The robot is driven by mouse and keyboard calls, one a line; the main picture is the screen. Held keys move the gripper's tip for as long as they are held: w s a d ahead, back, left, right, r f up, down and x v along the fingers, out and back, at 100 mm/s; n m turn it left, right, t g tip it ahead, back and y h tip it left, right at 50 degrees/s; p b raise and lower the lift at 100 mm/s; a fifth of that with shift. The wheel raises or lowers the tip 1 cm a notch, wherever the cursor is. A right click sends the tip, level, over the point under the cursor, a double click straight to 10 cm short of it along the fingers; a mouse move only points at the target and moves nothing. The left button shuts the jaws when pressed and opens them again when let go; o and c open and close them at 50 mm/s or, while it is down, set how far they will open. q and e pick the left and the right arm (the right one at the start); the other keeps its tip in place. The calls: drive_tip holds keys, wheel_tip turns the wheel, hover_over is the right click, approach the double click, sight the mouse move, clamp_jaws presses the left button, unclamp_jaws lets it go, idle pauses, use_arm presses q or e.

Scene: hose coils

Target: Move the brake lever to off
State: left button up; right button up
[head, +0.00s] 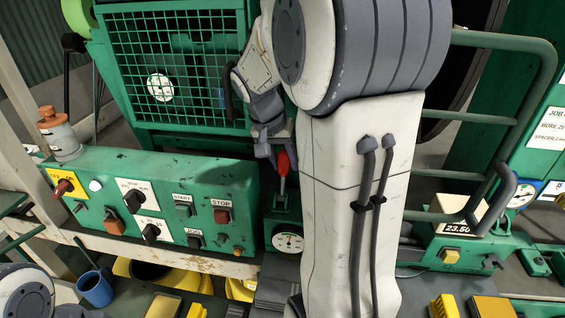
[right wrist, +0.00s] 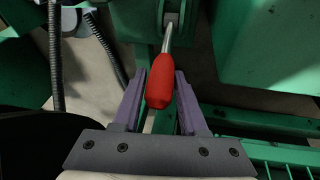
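The brake lever has a red handle (head: 283,163) on a metal shaft, rising from a green housing above a round gauge. In the right wrist view the red handle (right wrist: 160,88) lies between the two purple fingers of my right gripper (right wrist: 160,80), with a narrow gap visible on each side. My right gripper (head: 270,148) is open around the handle, at its upper part in the head view. The off mark of the lever cannot be made out. My left gripper is out of the picture; only a piece of my left arm shows at bottom left.
A green control panel (head: 160,200) with knobs and START and STOP buttons stands left of the lever. A green mesh guard (head: 175,70) is behind. A round gauge (head: 288,242) sits below the lever. A blue mug (head: 95,288) stands at lower left. My right arm hides the middle.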

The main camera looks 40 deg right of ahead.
drive_tip(key=shift+o, duration=1.2)
drive_tip(key=b+v, duration=0.2)
drive_tip(key=v, duration=0.8)
drive_tip(key=shift+r, duration=0.2)
drive_tip(key=shift+a, duration=0.1)
